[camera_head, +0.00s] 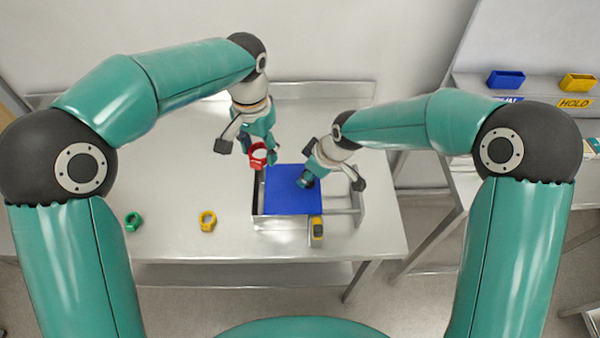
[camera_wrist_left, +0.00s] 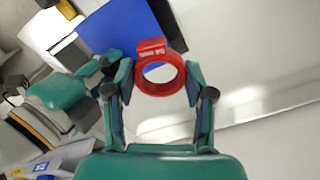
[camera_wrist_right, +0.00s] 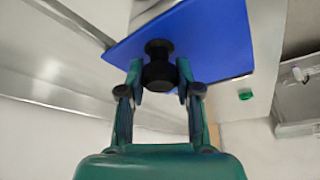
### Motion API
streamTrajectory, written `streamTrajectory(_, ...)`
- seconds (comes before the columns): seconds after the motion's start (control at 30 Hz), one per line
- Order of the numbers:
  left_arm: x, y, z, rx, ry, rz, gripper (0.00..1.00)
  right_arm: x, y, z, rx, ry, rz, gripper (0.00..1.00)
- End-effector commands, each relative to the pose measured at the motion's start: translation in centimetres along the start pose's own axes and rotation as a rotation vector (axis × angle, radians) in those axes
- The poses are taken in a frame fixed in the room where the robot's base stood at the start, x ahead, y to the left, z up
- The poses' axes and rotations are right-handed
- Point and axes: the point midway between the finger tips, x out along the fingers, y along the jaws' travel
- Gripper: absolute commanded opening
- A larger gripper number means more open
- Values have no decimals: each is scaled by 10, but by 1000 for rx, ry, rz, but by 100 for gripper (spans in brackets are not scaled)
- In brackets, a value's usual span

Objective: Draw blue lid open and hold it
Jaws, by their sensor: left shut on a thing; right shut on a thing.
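The blue lid (camera_head: 293,190) lies flat over the left part of a metal box (camera_head: 345,200) on the table. The lid also shows in the right wrist view (camera_wrist_right: 215,40). A strip of the box to the right of the lid is uncovered. My right gripper (camera_head: 306,181) is shut on the lid's black knob (camera_wrist_right: 159,65). My left gripper (camera_head: 262,158) is shut on a red washer (camera_wrist_left: 160,74), a ring with a small tab, and holds it at the lid's upper left corner. In the left wrist view the blue lid (camera_wrist_left: 120,32) is behind the ring.
A green washer (camera_head: 133,221) and a yellow washer (camera_head: 208,220) lie on the table (camera_head: 170,185) at left. A yellow and dark object (camera_head: 317,228) sits at the box's near side. A side bench at right holds a blue bin (camera_head: 506,79) and a yellow bin (camera_head: 578,82).

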Motion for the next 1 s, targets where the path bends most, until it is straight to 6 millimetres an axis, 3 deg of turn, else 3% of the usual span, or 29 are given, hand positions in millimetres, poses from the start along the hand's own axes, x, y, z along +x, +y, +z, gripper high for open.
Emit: streamTrajectory(1.0, 0, 0, 0, 0, 0, 0, 31, -24, 42, 54, 2, 3, 6, 0)
